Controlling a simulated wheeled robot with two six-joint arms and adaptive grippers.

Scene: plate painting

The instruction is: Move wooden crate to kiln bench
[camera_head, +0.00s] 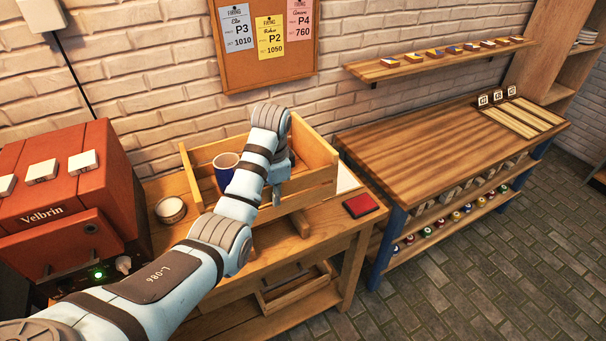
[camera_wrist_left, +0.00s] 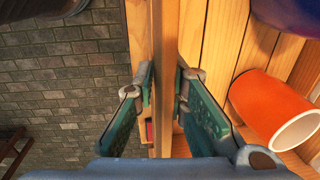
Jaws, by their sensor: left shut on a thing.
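The wooden crate (camera_head: 318,155) is at the wooden kiln bench (camera_head: 328,227), beside the kiln; I cannot tell whether it rests on the top or hangs just above it. A dark blue mug (camera_head: 226,172) stands in it. My left gripper (camera_head: 277,195) reaches over the crate and is shut on its near wall. In the left wrist view the wall (camera_wrist_left: 164,35) runs between the two fingers (camera_wrist_left: 163,90). An orange mug (camera_wrist_left: 268,107) lies inside the crate there, hidden by my arm in the head view. My right gripper is out of view.
The red kiln (camera_head: 75,195) stands left of the crate. A small round tin (camera_head: 171,210) and a red-topped pad (camera_head: 361,205) lie on the bench. A larger wooden worktable (camera_head: 430,150) stands to the right, its top mostly clear. A pinboard (camera_head: 240,60) hangs behind.

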